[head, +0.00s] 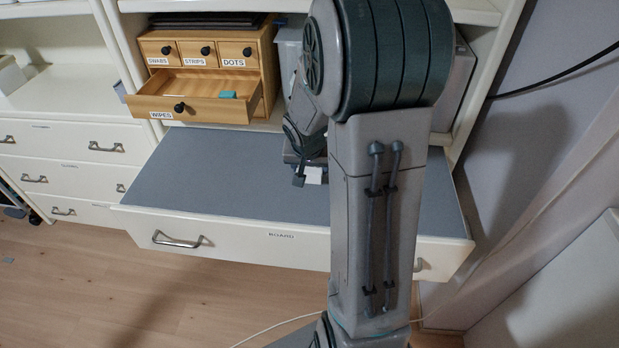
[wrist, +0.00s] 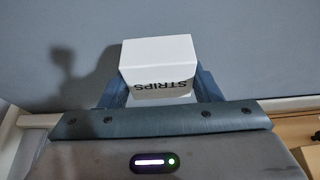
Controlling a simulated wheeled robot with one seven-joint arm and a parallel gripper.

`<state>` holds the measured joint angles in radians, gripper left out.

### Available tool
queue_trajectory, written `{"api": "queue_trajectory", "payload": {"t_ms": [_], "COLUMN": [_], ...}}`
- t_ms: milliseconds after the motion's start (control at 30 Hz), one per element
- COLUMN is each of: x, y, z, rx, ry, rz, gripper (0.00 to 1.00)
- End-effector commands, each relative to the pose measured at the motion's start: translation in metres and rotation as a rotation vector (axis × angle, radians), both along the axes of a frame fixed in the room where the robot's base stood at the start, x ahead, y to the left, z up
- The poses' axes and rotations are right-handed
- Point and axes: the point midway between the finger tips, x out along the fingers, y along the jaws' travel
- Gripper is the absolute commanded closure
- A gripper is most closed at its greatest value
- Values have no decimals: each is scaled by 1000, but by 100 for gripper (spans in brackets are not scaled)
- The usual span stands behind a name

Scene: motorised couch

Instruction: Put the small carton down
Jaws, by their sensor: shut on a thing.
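The small carton (wrist: 157,58) is a white box with "STRIPS" printed on one face, upside down in the wrist view. My gripper (wrist: 160,88) is shut on it, with a blue finger on each side. In the head view the carton (head: 313,175) shows as a small white patch at my gripper (head: 311,180), over the grey top of the pulled-out board (head: 230,185). My arm hides much of the board's right half. I cannot tell whether the carton touches the board.
A wooden drawer box (head: 222,60) stands behind the board, with labels SWABS, STRIPS and DOTS. Its WIPES drawer (head: 195,97) is pulled out and holds a small teal item (head: 228,94). The board's left part is clear. A wall stands at right.

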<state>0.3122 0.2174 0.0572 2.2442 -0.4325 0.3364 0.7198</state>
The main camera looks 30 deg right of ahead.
Motion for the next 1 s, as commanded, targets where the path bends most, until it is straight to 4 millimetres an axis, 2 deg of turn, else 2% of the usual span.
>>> {"api": "queue_trajectory", "payload": {"t_ms": [300,733,767,833,1000], "x": [1,1,1,1,1], "y": [0,0,0,0,0], "z": [-39,-45,-45,-43,-43], "rx": [-1,-1,0,0,0], "ry": [2,-1,0,0,0], "rz": [1,0,0,0,0], "gripper": [64,64,40,21,21]}}
